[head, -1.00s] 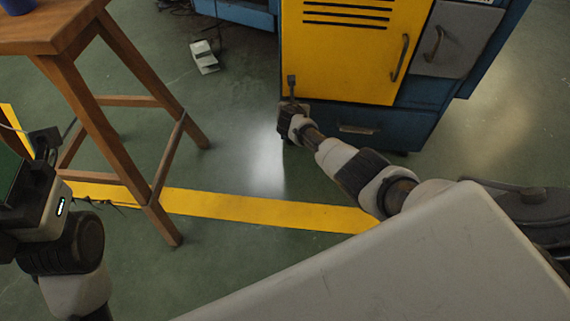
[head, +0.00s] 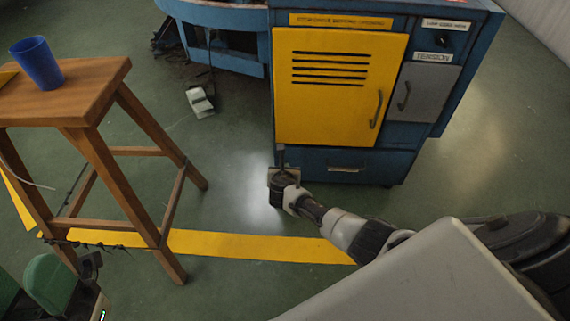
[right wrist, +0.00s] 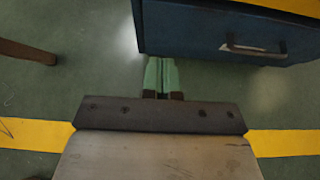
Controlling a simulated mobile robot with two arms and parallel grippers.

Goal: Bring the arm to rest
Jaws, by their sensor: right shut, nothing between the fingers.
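My right arm reaches out from the lower right in the head view. Its gripper (head: 281,155) shows in front of the lower left corner of the blue cabinet (head: 400,165). In the right wrist view the two green fingers (right wrist: 162,76) lie together, shut with nothing between them. The floor and the cabinet's drawer front show beyond them. My left gripper (head: 27,283) is partly in view at the bottom left corner of the head view. Green parts show there, but its fingertips are cut off or unclear.
A wooden stool (head: 70,100) with a blue cup (head: 37,63) on it stands at the left. The cabinet has a yellow door (head: 335,115) and a drawer. A white pedal (head: 199,102) lies on the floor. A yellow floor stripe (head: 245,246) crosses open green floor.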

